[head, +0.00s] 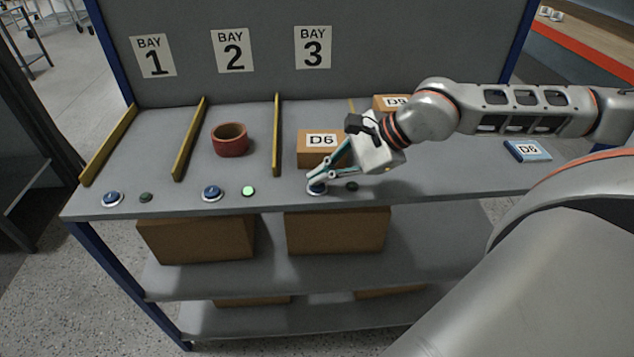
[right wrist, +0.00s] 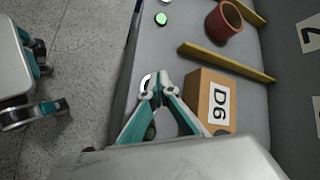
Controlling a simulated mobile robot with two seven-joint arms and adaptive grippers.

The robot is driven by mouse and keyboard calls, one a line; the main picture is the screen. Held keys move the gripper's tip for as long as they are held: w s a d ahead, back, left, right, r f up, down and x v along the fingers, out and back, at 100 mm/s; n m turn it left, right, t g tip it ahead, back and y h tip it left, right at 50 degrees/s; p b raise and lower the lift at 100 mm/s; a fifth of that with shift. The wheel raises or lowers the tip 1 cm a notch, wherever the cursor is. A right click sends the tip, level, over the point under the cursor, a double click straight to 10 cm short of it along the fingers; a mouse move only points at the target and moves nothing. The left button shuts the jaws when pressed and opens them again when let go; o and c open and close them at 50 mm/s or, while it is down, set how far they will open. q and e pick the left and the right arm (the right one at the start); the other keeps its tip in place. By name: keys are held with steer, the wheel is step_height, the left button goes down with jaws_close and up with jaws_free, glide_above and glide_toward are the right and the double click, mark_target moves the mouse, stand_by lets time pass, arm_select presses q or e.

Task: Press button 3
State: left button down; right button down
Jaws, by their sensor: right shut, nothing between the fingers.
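Button 3 (head: 316,190) is a blue button in a pale ring on the shelf's front edge, below the BAY 3 sign (head: 313,47). My right gripper (head: 314,183) is shut and empty, its fingertips at the button and partly covering it. Contact and whether the button is pushed down cannot be told. In the right wrist view the fingertips (right wrist: 157,84) meet beside the button's pale rim (right wrist: 146,83). The small lamp (head: 352,187) right of button 3 is dark. My left gripper (right wrist: 50,78) shows at the left of the right wrist view, fingers apart, over the floor.
Box D6 (head: 312,158) stands just behind button 3. A red ring-shaped pot (head: 230,140) is in bay 2. Yellow dividers (head: 277,135) separate the bays. Button 2 (head: 212,193) has a lit green lamp (head: 249,191); button 1 (head: 112,198) has a dark one.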

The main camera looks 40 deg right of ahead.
mark_target(320, 185)
arm_select(q)
steer(key=shift+s+f, duration=0.25)
steer(key=shift+f, duration=0.05)
arm_select(e)
steer(key=shift+f, duration=0.2)
steer(key=shift+r, duration=0.1)
arm_select(q)
steer(key=shift+w+r, duration=0.15)
steer(key=shift+r, duration=0.15)
arm_select(e)
steer(key=shift+r, duration=0.6)
